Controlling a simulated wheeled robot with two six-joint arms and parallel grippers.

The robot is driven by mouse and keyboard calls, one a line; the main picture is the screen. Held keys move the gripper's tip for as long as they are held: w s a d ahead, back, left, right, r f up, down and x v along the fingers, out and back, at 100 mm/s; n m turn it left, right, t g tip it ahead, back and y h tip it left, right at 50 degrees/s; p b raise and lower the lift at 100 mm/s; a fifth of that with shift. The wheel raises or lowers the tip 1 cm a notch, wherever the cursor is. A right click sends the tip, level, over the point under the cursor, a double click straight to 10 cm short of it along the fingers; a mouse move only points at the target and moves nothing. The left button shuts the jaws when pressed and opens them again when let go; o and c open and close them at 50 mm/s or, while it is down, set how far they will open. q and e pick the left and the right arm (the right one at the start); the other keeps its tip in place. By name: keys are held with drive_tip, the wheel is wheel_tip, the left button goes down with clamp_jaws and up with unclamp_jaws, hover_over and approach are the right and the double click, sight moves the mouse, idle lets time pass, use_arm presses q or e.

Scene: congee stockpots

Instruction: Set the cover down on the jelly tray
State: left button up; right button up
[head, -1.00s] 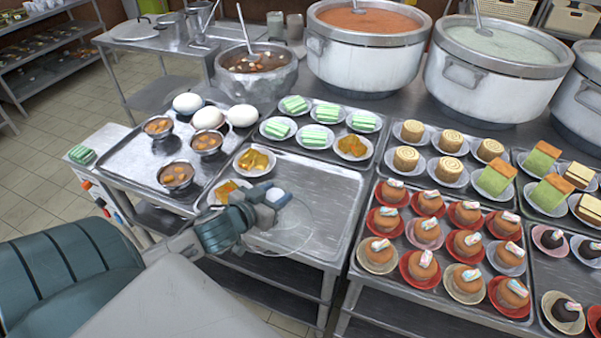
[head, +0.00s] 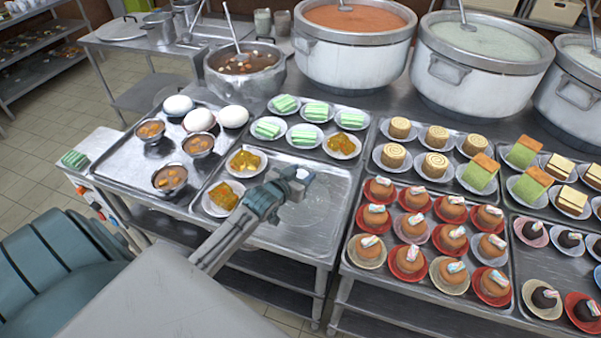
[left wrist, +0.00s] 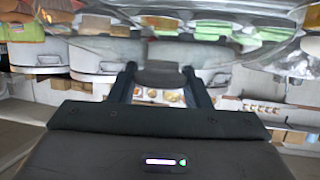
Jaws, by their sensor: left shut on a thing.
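My left gripper (head: 298,179) is over the front middle tray (head: 322,228), shut on the knob of the clear cover (head: 297,212). The cover is see-through and its outline is faint, so I cannot tell its exact height or whether it touches the tray. In the left wrist view the dark knob (left wrist: 164,75) sits between the two fingers. The front middle tray bears two dishes of amber jelly (head: 246,161) at its left side; the rest of it is largely bare metal. My right gripper is not in view.
Behind is a tray with green layered slices (head: 317,112) and another amber jelly (head: 343,145). White bowls and dessert cups (head: 172,178) stand to the left. Round cakes (head: 411,227) crowd the tray to the right. Large stockpots (head: 352,55) stand at the back.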

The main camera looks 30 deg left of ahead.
use_arm(q)
drive_tip(key=shift+f, duration=0.35)
drive_tip(key=o, duration=1)
drive_tip(key=shift+o, duration=0.2)
drive_tip(key=shift+s, duration=0.25)
drive_tip(key=b+v, duration=0.2)
drive_tip(key=v, duration=0.9)
drive_tip(key=shift+s+r, duration=0.15)
drive_tip(key=shift+s, duration=0.1)
